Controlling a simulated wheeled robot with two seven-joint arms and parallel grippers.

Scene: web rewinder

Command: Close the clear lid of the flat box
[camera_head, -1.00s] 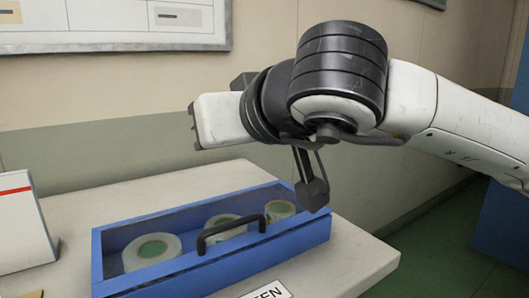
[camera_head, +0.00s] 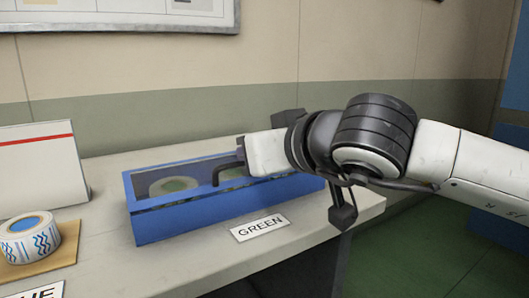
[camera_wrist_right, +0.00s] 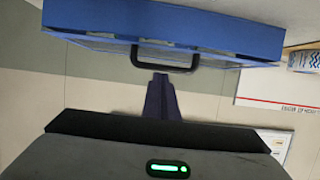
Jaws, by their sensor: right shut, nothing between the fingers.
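The flat blue box (camera_head: 190,219) stands on the table in the head view. The arm hides the box's right part. My left gripper is not in view.
A sign reading GREEN (camera_head: 259,227) lies in front of the box. A blue-and-white patterned roll (camera_head: 30,240) rests on a tan pad (camera_head: 58,253) at left, before a white panel with a red stripe (camera_head: 40,170). The table front between them is clear.

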